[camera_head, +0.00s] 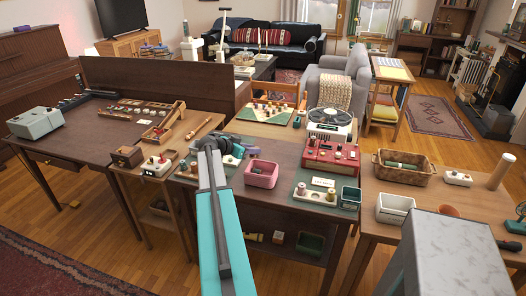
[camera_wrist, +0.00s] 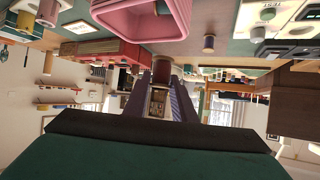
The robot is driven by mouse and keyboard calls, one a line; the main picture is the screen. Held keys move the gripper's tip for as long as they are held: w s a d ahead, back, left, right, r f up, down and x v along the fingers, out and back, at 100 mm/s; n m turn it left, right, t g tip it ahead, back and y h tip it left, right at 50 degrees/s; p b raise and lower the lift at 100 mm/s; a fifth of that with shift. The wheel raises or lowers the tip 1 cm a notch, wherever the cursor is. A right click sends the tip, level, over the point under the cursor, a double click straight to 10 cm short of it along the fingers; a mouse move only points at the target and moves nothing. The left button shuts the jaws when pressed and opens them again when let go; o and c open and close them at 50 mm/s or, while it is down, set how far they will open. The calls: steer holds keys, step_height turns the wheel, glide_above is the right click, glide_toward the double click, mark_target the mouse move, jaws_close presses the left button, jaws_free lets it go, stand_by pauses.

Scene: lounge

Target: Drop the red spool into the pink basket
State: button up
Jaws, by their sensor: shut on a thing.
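My gripper (camera_head: 217,146) is over the middle table, left of the pink basket (camera_head: 262,173). In the wrist view its two grey-purple fingers (camera_wrist: 164,92) are shut on a dark red piece, which I take for the red spool (camera_wrist: 161,70). The spool is partly hidden between the fingers, and my arm hides it in the head view. The pink basket's open rim also shows at the top of the wrist view (camera_wrist: 110,16), apart from the held piece.
A wicker basket (camera_head: 403,172) and a white bin (camera_head: 394,210) stand on the right table.

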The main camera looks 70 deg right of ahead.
steer(key=shift+m+g+y, duration=0.3)
steer(key=shift+m+g, duration=0.2)
steer(key=shift+m, duration=0.1)
steer(key=s, duration=0.1)
steer(key=s+d, duration=0.1)
steer(key=s, duration=0.1)
steer(key=s+d, duration=0.1)
steer(key=shift+s+f, duration=0.25)
steer(key=shift+f, duration=0.1)
steer(key=shift+f+p, duration=0.65)
steer(key=shift+f, duration=2.25)
steer(key=o, duration=1.1)
steer(key=shift+a, duration=0.1)
steer(key=b+v, duration=0.4)
steer(key=v, duration=0.9)
steer(key=shift+w+a+r, duration=0.1)
steer(key=shift+w+a, duration=0.05)
steer(key=shift+a, duration=0.2)
